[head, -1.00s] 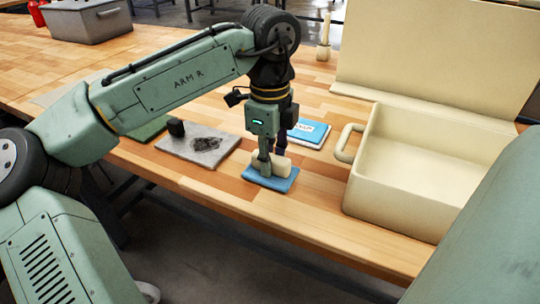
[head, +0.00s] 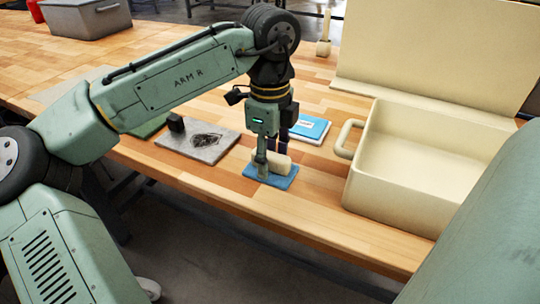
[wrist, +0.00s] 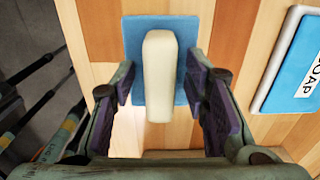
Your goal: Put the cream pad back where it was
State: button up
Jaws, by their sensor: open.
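The cream pad (head: 277,163) is a small rounded block lying on a blue mat (head: 284,182) near the front edge of the workbench. In the wrist view the pad (wrist: 159,75) lies lengthwise over the blue mat (wrist: 190,31). My gripper (head: 272,170) is lowered at the pad. In the wrist view its purple-padded fingers (wrist: 163,90) stand apart on either side of the pad, with gaps between. The pad's left part is partly hidden by a finger in the head view.
A cream bin (head: 400,205) with a handle stands to the right. The bench front edge is close.

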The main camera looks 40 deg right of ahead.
aim_at(270, 154)
notch_tip(270, 154, up, 12)
jog(key=shift+r, duration=0.15)
dwell(0.3)
